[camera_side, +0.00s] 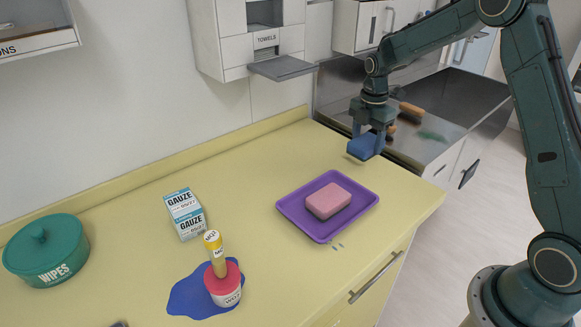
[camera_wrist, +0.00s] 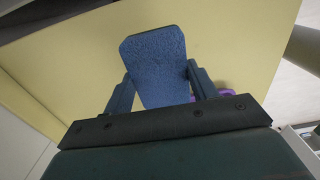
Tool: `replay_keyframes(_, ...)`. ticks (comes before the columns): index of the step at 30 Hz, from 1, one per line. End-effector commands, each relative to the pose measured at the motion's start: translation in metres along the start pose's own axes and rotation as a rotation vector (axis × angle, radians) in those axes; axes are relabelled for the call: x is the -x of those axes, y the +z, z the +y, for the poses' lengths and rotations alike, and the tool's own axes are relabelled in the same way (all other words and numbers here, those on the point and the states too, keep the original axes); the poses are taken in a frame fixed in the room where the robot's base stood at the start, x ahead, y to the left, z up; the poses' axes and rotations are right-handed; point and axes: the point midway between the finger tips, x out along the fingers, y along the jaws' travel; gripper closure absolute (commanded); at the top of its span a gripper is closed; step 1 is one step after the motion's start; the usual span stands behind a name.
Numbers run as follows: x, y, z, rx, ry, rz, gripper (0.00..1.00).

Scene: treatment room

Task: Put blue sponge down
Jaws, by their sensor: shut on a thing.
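The blue sponge (camera_side: 366,146) is held in my gripper (camera_side: 371,134), above the far right part of the yellow counter in the side view. In the wrist view the blue sponge (camera_wrist: 156,66) sits between the two fingers of my gripper (camera_wrist: 160,88), tilted a little. The fingers are shut on its sides. The sponge appears raised off the counter; its exact height is hard to tell.
A purple tray (camera_side: 288,207) holding a pink sponge (camera_side: 328,201) is left of and nearer than my gripper. A metal sink area (camera_side: 440,130) lies behind.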

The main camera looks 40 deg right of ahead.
Motion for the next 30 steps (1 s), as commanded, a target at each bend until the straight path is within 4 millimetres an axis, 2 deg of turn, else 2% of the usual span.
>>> replay_keyframes(11,-0.011,0.0,0.0,0.0,-0.001,0.0,0.63)
replay_keyframes(21,-0.045,0.0,0.0,0.0,-0.001,0.0,0.63)
replay_keyframes(30,-0.048,0.0,0.0,0.0,0.0,0.0,0.63)
